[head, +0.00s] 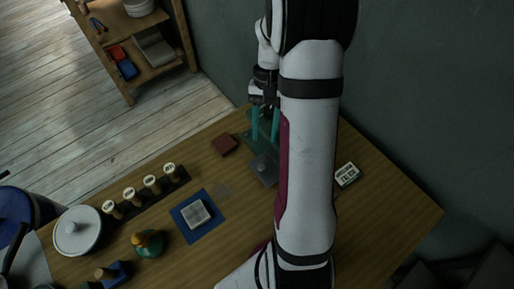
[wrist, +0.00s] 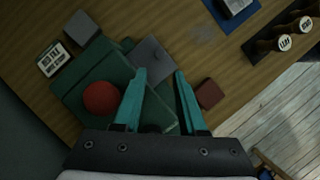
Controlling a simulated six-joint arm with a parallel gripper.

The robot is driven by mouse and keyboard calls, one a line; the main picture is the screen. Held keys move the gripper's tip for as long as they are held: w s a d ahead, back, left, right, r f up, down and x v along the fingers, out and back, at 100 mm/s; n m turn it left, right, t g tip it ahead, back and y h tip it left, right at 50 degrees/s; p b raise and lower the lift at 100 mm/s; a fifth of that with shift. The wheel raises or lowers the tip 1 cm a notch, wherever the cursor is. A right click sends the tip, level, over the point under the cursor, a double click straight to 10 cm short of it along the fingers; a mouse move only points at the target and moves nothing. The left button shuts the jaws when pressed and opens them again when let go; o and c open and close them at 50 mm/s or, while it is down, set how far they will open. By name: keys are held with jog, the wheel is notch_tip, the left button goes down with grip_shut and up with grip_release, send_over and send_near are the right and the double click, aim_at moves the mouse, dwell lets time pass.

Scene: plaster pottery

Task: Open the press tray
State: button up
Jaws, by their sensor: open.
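The green press (wrist: 75,97) with a round red knob (wrist: 100,98) stands on the table in the wrist view. In the head view my arm hides most of it. A flat grey plate, seemingly the press tray (wrist: 150,54), lies at the press's edge; it also shows in the head view (head: 265,172). I cannot tell how far it is slid out. My gripper (wrist: 160,73) has two teal fingers, apart with nothing between them, over the press's edge beside the plate. In the head view the gripper (head: 265,138) points down.
A reddish-brown block (head: 224,144) lies left of the press. A printed white and green block (head: 346,175) is to the right. Several stamps stand in a dark rack (head: 136,212). A blue mat (head: 184,221) carries a pale block. A lidded pot (head: 77,232) is at the left.

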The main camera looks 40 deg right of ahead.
aim_at(261, 167)
jog(key=x, duration=0.9)
jog(key=shift+s+a+f, duration=0.15)
jog(key=shift+f, duration=0.2)
grip_shut()
jog(key=shift+r, duration=0.1)
dwell(0.8)
